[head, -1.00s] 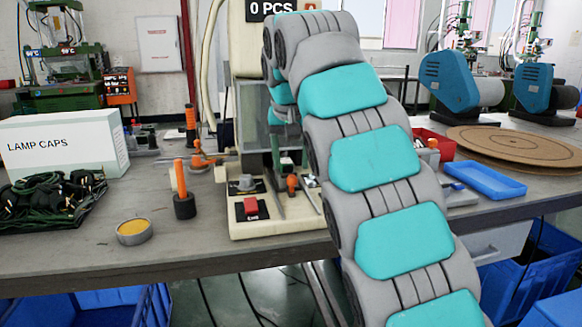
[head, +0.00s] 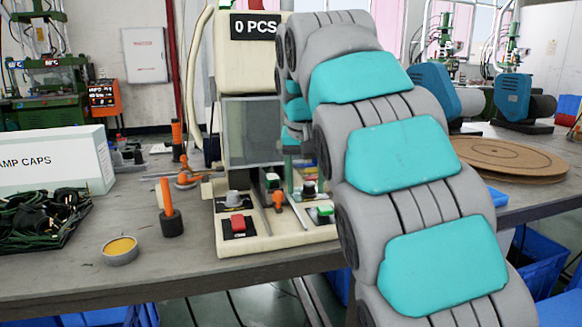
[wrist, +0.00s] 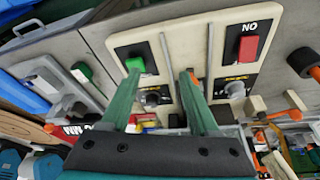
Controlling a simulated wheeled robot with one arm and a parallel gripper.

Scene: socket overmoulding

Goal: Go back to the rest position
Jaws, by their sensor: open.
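My gripper (wrist: 160,76) shows in the wrist view as two green fingers, spread apart with nothing between them. In the head view my arm reaches over the right side of the machine (head: 260,85), whose counter reads 0 PCS. I cannot tell the exact gap between fingers and panel.
Round brown boards (head: 512,158) lie at right. Blue bins stand below.

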